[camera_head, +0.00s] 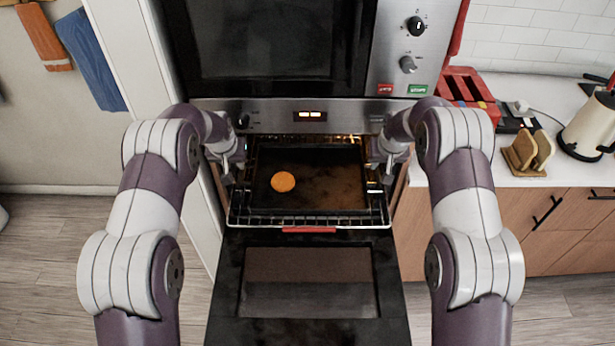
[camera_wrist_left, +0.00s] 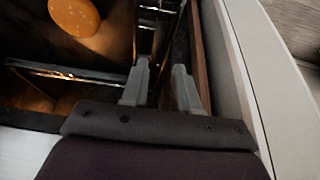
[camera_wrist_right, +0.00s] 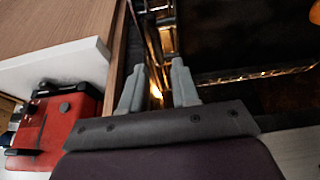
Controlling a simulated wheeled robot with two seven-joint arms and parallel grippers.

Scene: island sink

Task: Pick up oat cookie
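The oat cookie (camera_head: 283,182) is a round orange-brown disc lying on a dark baking tray (camera_head: 330,200) on the pulled-out oven rack. It also shows at the top left of the left wrist view (camera_wrist_left: 75,16). In the right wrist view only its edge (camera_wrist_right: 315,12) shows at the far right. My left gripper (camera_head: 232,172) is at the left side of the oven opening, apart from the cookie; its fingers (camera_wrist_left: 158,80) are open and empty. My right gripper (camera_head: 381,170) is at the right side of the opening; its fingers (camera_wrist_right: 160,80) are open and empty.
The oven door (camera_head: 308,285) is folded down in front. The wire rack (camera_head: 300,221) sticks out of the lit oven. A microwave (camera_head: 270,40) is above.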

